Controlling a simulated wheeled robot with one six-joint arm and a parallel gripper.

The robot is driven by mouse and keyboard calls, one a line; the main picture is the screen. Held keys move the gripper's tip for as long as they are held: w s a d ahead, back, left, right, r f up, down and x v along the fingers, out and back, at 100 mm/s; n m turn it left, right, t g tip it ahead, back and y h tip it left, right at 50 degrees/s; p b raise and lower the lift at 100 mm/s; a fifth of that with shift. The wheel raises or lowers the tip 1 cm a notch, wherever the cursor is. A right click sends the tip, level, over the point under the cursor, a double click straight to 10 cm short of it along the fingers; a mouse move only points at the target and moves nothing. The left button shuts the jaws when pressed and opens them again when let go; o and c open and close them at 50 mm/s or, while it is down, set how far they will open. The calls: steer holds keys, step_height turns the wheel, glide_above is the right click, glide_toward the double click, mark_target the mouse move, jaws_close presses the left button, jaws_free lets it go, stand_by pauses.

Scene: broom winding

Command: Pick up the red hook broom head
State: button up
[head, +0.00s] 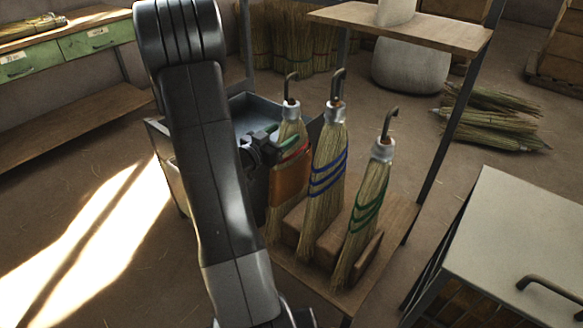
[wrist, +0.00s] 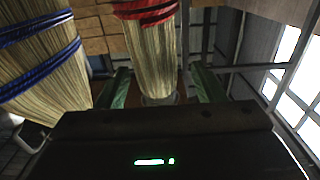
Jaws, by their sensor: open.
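The red-banded broom head (head: 290,133) stands upright at the left of the row on the wooden stand, with a metal collar and a dark hook on top. In the wrist view its red bands (wrist: 146,9) and straw show, and its collar end lies between the green fingers. My gripper (head: 279,141) is at its upper left part in the head view, and my arm hides part of that area. In the wrist view my gripper (wrist: 164,88) is open, with a finger on each side of the broom's collar end. Whether the fingers touch it I cannot tell.
A blue-banded broom head (head: 330,155) stands close to the right, also near in the wrist view (wrist: 42,60). A green-banded one (head: 370,195) stands farther right. A grey bin (head: 243,112) is behind; a shelf (head: 400,28) overhangs the back right.

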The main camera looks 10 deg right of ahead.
mark_target(292, 129)
steer(key=b+x, duration=0.1)
steer(key=x, duration=0.3)
steer(key=shift+d+f, duration=0.1)
steer(key=shift+d, duration=0.15)
steer(key=shift+c, duration=0.4)
jaws_close()
